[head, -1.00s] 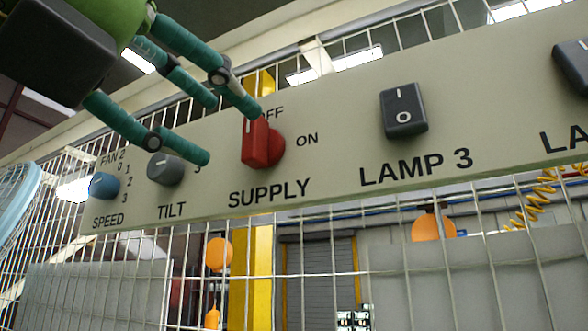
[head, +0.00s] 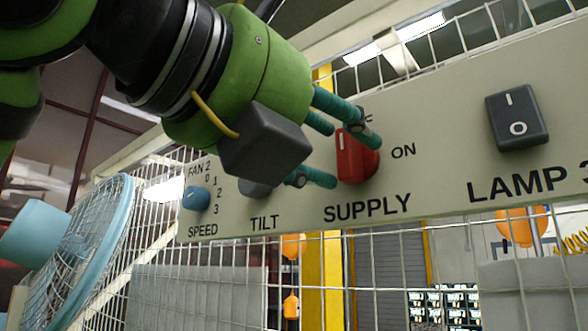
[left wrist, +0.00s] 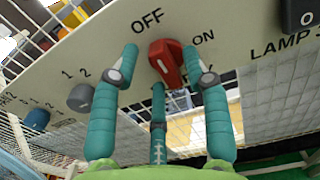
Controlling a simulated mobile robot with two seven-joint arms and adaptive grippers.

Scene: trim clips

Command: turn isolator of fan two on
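The isolator is a red rotary knob (head: 352,158) marked SUPPLY, on the pale panel (head: 440,175) labelled FAN 2. OFF is above it, partly hidden in the head view, and ON is to its right. Its grip stands nearly upright, with the white mark toward OFF. In the left wrist view the red knob (left wrist: 167,62) lies between the spread fingers of my left gripper (left wrist: 160,66). In the head view my left gripper (head: 345,158) reaches in from the left, its fingers open around the knob. Contact cannot be told. My right gripper is out of view.
A blue SPEED knob (head: 196,198) and a grey TILT knob (head: 255,188), partly hidden by my gripper, are left of the isolator. A black LAMP 3 rocker (head: 517,115) is to its right. Wire mesh (head: 225,285) surrounds the panel. A blue fan (head: 95,240) stands at left.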

